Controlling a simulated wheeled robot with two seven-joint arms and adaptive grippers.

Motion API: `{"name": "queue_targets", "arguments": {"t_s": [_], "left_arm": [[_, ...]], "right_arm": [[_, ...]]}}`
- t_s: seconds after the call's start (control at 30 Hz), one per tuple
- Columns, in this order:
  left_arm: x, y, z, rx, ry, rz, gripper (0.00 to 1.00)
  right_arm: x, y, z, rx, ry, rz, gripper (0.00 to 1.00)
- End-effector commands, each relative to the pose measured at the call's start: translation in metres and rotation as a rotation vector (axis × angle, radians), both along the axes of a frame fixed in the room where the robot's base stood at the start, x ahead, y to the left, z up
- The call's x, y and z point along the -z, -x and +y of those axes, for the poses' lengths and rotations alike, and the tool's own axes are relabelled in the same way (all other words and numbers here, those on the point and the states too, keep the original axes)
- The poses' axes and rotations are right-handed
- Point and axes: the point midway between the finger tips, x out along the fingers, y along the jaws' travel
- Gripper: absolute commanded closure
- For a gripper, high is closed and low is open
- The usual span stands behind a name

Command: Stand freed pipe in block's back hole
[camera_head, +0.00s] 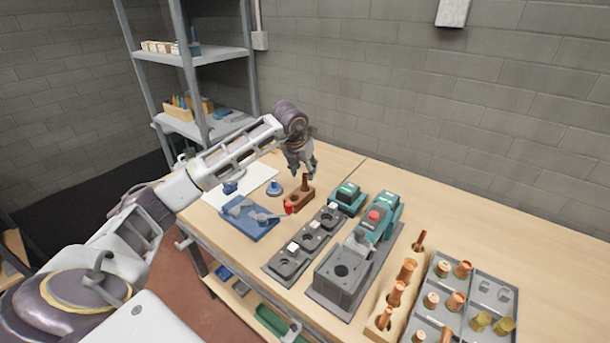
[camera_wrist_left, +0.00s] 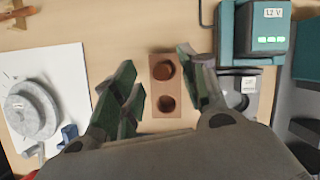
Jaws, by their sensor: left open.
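The small brown block (camera_head: 295,204) stands on the bench, just right of the blue tray. A dark copper pipe (camera_head: 305,183) stands upright at its back end. In the left wrist view the block (camera_wrist_left: 165,86) shows two round places: the back one holds the pipe (camera_wrist_left: 164,70), and the front one (camera_wrist_left: 167,103) looks like an empty dark hole. My left gripper (camera_head: 304,172) hangs just above the block, pointing down. Its fingers (camera_wrist_left: 157,95) are open, one on each side of the block, with nothing between them held. My right gripper is out of view.
A blue tray (camera_head: 247,227) with a red-tipped tool lies front left of the block. Dark fixtures (camera_head: 288,262) and a teal machine (camera_head: 377,222) stand to its right. A grey tray (camera_head: 490,290) of copper parts is farther right. A white sheet (camera_wrist_left: 50,70) lies left.

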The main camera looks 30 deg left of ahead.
Motion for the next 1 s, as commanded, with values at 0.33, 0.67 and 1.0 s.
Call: {"name": "queue_targets", "arguments": {"t_s": [0.33,0.67,1.0], "left_arm": [[-0.014,0.006,-0.001,0.001,0.0,0.001,0.57],[-0.014,0.006,-0.001,0.001,0.0,0.001,0.57],[-0.018,0.006,-0.001,0.001,0.0,0.001,0.57]], "right_arm": [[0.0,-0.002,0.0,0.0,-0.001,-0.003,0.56],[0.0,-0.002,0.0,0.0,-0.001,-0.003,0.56],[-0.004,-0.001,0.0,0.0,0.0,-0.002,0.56]]}}
